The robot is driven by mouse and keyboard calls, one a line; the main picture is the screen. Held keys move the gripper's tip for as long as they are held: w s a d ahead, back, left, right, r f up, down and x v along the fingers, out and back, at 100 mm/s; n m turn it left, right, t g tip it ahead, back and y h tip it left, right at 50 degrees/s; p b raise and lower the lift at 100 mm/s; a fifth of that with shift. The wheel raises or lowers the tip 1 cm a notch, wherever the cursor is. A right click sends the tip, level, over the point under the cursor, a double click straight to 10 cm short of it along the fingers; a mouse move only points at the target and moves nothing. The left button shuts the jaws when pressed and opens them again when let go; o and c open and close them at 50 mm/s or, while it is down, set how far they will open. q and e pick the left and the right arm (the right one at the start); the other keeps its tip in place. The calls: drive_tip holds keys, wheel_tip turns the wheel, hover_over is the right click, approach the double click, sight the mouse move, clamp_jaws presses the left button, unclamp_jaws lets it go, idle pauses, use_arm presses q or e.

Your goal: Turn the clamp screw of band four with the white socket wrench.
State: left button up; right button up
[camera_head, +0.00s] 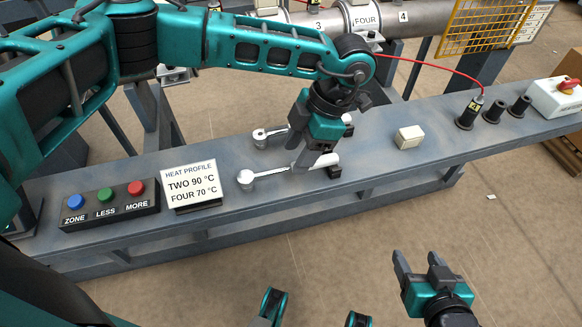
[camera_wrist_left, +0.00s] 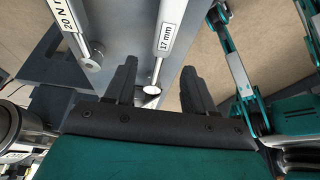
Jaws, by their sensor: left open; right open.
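The white socket wrench (camera_head: 262,175) lies along the front of the grey bench, its socket end to the left. In the left wrist view a wrench marked 17 mm (camera_wrist_left: 167,35) shows between the fingertips. My left gripper (camera_head: 312,168) points down over the wrench's handle, open; it also shows in the left wrist view (camera_wrist_left: 156,70). Whether the fingers touch the handle I cannot tell. My right gripper (camera_head: 417,256) is open and empty in front of the bench. Band four (camera_head: 364,22) is on the barrel at the back, labelled FOUR; its clamp screw is not clear to see.
A second wrench (camera_head: 263,136) lies behind, marked 20 N in the wrist view (camera_wrist_left: 78,28). A button box (camera_head: 110,208) and heat profile sign (camera_head: 192,184) stand left. A cream block (camera_head: 409,137), black holders (camera_head: 468,115) and red-knob box (camera_head: 558,97) stand right. A yellow guard (camera_head: 490,28) is behind.

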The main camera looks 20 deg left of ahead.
sight(290, 167)
use_arm(q)
drive_tip(key=x, duration=0.4)
drive_tip(key=shift+f+b, duration=0.35)
drive_tip(key=shift+b, duration=0.05)
drive_tip(key=shift+c, duration=0.5)
drive_tip(key=shift+r, duration=0.1)
clamp_jaws()
